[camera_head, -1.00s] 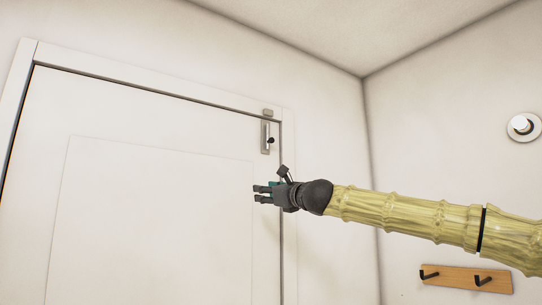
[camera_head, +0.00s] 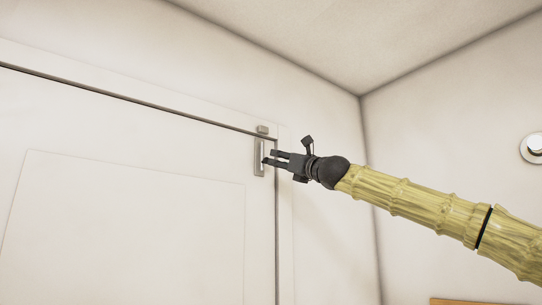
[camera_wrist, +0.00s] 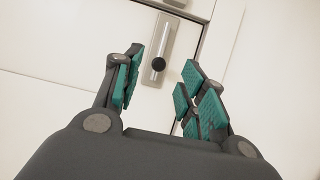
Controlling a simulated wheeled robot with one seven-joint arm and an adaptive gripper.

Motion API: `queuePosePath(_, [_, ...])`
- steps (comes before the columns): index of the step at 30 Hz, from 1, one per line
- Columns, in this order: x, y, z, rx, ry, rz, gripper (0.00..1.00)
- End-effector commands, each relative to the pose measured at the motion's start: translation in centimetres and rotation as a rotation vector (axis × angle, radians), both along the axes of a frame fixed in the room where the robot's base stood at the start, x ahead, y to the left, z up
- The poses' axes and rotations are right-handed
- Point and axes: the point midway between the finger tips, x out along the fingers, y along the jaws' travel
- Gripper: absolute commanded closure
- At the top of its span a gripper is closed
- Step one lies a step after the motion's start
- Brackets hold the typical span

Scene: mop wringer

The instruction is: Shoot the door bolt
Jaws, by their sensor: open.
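The door bolt (camera_head: 259,158) is a grey metal plate fixed upright near the top right corner of the white door (camera_head: 120,210). In the wrist view the bolt plate (camera_wrist: 169,58) carries a dark round knob (camera_wrist: 158,64). The keeper (camera_head: 263,129) is a small block on the frame above the door; its edge also shows at the top of the wrist view. My gripper (camera_head: 268,158) is open and empty, in front of the bolt. In the wrist view the knob appears between and beyond the green-padded fingers; contact cannot be seen. In the head view the fingers hide the knob.
The door frame (camera_head: 200,105) runs above and to the right of the door. A round white fixture (camera_head: 534,148) is on the right wall. The ceiling (camera_head: 330,40) is close above. The space between the arm and the right wall looks clear.

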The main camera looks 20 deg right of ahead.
Motion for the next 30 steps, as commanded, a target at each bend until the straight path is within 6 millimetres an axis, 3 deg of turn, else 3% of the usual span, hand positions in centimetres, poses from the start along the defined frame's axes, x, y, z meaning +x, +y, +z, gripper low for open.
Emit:
queuePosePath(3, [2.2,0.8,0.8,-0.002,0.006,-0.001,0.59])
queuePosePath(12, [5.1,1.5,2.2,-0.001,0.004,-0.005,0.59])
queuePosePath(26, [5.9,1.8,2.3,-0.001,0.003,-0.005,0.59])
queuePosePath(30, [5.9,1.8,2.3,-0.001,0.003,-0.004,0.82])
